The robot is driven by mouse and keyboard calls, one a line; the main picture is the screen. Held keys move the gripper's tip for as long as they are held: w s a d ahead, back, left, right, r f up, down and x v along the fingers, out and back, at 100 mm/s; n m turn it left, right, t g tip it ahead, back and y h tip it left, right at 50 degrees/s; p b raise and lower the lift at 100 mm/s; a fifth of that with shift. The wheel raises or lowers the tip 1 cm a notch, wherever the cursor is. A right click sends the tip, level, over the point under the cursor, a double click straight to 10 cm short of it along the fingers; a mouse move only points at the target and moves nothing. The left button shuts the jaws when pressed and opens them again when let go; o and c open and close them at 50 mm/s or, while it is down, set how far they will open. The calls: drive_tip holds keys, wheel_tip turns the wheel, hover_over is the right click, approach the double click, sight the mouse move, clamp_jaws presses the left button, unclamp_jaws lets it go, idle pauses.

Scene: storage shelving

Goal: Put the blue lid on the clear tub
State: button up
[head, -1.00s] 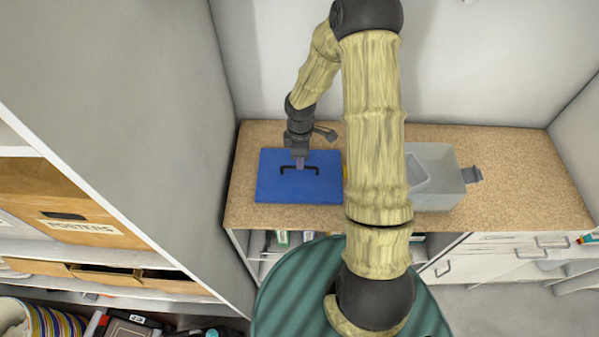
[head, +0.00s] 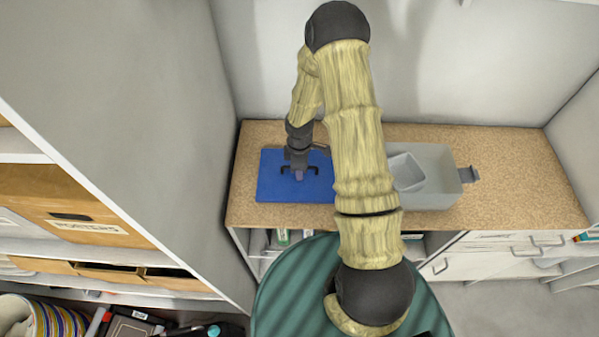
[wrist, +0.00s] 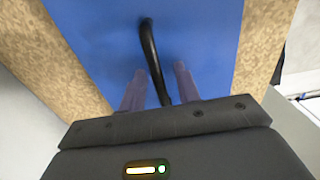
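The blue lid (head: 268,188) lies flat on the worktop at the left, with a black arched handle (head: 314,170) on top. My gripper (head: 299,176) is at the handle. In the wrist view, the two purple fingers of my gripper (wrist: 157,70) are apart, one on each side of the black handle (wrist: 150,45), with gaps visible; the blue lid (wrist: 205,30) lies beneath. The clear tub (head: 436,165) stands right of the lid, open at the top, its left part hidden by my arm. A smaller pale container or insert (head: 405,172) shows inside it.
The speckled tan worktop (head: 520,180) is bare right of the tub. A grey latch-like piece (head: 468,174) sticks out at the tub's right side. A wall stands behind, and a tall grey panel (head: 180,130) rises close on the left. Drawers are below.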

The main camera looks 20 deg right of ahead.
clamp_jaws()
drive_tip(key=shift+r, duration=0.1)
idle(0.3)
